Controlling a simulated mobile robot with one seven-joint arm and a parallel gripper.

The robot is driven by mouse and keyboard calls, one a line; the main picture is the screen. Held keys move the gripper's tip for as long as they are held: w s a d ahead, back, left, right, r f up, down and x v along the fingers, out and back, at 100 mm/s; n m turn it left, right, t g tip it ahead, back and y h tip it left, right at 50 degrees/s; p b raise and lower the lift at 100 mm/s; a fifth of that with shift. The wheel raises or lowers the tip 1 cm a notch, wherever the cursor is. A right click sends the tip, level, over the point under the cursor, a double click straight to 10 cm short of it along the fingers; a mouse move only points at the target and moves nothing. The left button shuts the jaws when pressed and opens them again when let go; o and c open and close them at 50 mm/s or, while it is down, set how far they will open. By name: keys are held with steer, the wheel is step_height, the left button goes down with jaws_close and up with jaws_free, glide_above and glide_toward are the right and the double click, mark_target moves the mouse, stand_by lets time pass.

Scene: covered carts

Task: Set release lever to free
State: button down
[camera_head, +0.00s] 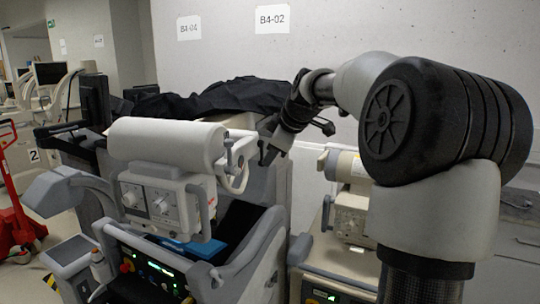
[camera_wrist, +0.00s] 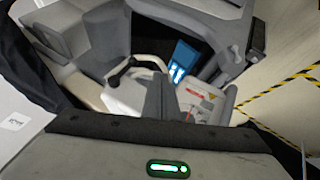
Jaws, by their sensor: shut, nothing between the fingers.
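The near cart carries a white cylindrical unit (camera_head: 165,142). At the unit's right end are a grey upright lever-like part (camera_head: 229,152) and a curved grey handle (camera_head: 238,178). I cannot tell for certain which is the release lever, and I cannot read its setting. My gripper (camera_head: 267,157) points down just right of these parts, apparently clear of them. In the wrist view its dark fingers (camera_wrist: 161,95) are together and empty. A curved handle with a dark grip (camera_wrist: 122,72) lies left of them, and a white panel with red marking (camera_wrist: 203,102) lies right.
A black cover (camera_head: 225,95) drapes behind the cart. A second cart unit (camera_head: 350,212) stands close on the right, partly behind my arm. A blue item (camera_head: 205,248) lies in the near cart's recess. Yellow-black floor tape (camera_wrist: 275,88) marks open floor. A red pallet jack (camera_head: 18,225) stands far left.

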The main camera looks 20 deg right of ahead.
mark_target(262, 154)
steer(key=w+d+f+p, duration=0.1)
steer(key=w+f+p, duration=0.1)
steer(key=w+f, duration=0.3)
steer(key=w, duration=0.3)
steer(key=shift+d, duration=0.25)
steer(key=shift+f+b, duration=0.15)
steer(key=shift+b, duration=0.75)
